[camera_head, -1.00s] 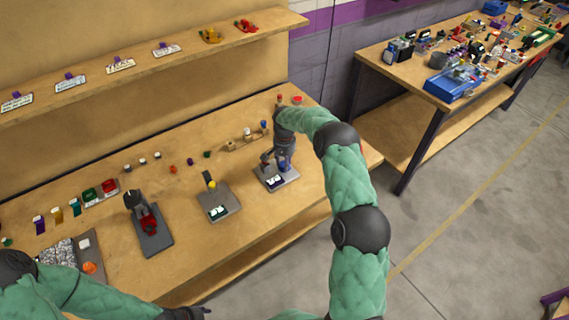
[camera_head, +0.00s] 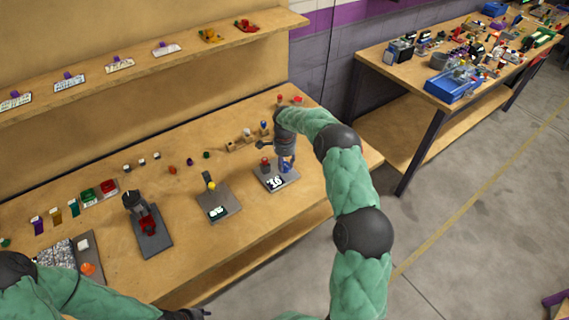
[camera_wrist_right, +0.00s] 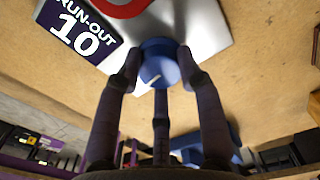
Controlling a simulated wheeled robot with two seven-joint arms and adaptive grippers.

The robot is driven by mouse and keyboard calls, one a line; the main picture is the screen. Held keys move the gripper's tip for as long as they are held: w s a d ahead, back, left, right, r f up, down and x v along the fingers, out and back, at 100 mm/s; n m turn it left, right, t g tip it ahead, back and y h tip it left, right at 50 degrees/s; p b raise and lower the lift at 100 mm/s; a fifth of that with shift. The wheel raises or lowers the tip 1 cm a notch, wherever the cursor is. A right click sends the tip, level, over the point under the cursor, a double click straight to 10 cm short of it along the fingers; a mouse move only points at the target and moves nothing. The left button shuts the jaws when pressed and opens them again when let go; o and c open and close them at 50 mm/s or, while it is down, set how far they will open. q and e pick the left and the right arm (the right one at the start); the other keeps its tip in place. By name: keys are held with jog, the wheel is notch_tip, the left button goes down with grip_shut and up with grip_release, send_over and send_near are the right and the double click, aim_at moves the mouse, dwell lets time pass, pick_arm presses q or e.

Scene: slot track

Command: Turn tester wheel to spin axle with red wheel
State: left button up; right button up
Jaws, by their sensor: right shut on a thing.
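The tester (camera_head: 291,182) is a grey plate with a small display near the front of the bench. In the right wrist view its label (camera_wrist_right: 82,28) reads "RUN-OUT 10". A red wheel (camera_head: 265,162) stands on it, and part of a red ring (camera_wrist_right: 122,9) shows at the wrist view's top edge. The blue tester wheel (camera_wrist_right: 158,64) has a white mark on its face. My right gripper (camera_wrist_right: 158,72) is shut on it, with fingers at both sides. The axle is hidden. My left gripper (camera_head: 196,314) is at the bottom edge, mostly cut off.
A grey plate with a yellow knob (camera_head: 211,186) and a dark plate with a red part (camera_head: 148,224) stand to the left. A wooden block with pegs (camera_head: 247,138) is behind. Bare bench lies between these fixtures.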

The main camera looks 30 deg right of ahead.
aim_at(285, 164)
jog(key=shift+d+r+m, duration=0.1)
jog(key=shift+d+m, duration=0.05)
jog(key=shift+m, duration=0.15)
jog(key=o, duration=1.1)
jog(key=shift+o, duration=0.2)
notch_tip(285, 164, up, 12)
dwell(0.4)
